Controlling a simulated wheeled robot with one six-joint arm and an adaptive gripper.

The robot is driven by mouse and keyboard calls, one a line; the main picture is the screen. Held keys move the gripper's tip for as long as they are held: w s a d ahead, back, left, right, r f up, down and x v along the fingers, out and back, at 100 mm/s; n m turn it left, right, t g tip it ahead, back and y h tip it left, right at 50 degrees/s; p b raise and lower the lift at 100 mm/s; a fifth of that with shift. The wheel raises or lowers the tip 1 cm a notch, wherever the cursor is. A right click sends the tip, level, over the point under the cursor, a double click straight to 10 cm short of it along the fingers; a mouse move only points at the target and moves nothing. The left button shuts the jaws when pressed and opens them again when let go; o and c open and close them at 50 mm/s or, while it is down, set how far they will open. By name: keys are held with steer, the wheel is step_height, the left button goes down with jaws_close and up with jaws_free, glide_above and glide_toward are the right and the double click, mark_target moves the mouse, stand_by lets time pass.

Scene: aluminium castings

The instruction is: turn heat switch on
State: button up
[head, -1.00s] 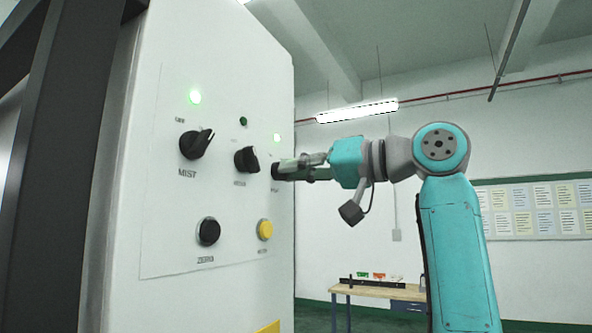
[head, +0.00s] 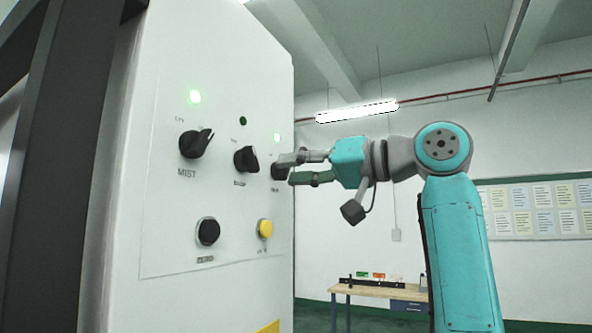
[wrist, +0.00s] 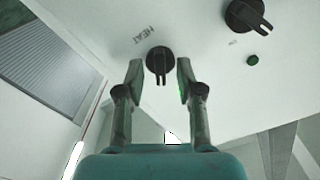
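The heat switch is a black rotary knob (wrist: 159,61) with a raised grip bar, beside an upside-down HEAT label in the wrist view. In the head view it is the rightmost knob (head: 278,171) of the upper row, partly hidden by a finger. My gripper (wrist: 158,66) is open, with one finger on each side of the knob. In the head view my gripper (head: 287,169) is at the panel's right edge. I cannot tell whether the fingers touch the knob.
The middle knob (head: 246,159) has a dark lamp (head: 243,121). A black button (head: 208,232) and a yellow button (head: 265,228) sit below. A workbench (head: 378,290) stands behind; the air between is clear.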

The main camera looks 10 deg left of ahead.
steer(key=v, duration=1.1)
steer(key=shift+d, duration=0.35)
